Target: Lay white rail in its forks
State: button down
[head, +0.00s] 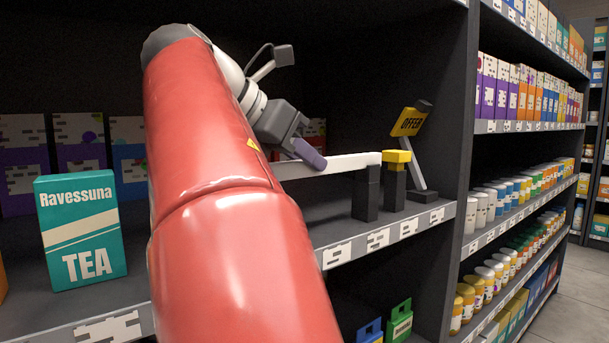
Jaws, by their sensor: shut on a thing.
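The white rail (335,164) runs level above the shelf. Its right end is at the top of a dark post (366,196), beside a dark post with a yellow top (396,158). I cannot tell whether the rail rests in a fork there. Its left part is hidden behind my red arm. My gripper (309,153), with a purple finger showing, is at the rail and shut on it. Any fork at the left end is hidden too.
A teal tea box (82,232) stands at the left on the shelf (440,212). Dark boxes line the back. A stocked shelf unit (515,208) stands at the right.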

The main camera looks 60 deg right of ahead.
aim_at(293, 161)
jog(key=shift+f, duration=0.95)
jog(key=shift+f, duration=0.15)
jog(key=c, duration=1.4)
grip_release()
jog(key=shift+o, duration=0.2)
jog(key=shift+a+r, duration=0.1)
jog(key=shift+r, duration=0.2)
jog(key=p+v, duration=0.1)
jog(key=v, duration=0.6)
jog(key=shift+a+p, duration=0.15)
jog(key=shift+p, duration=0.2)
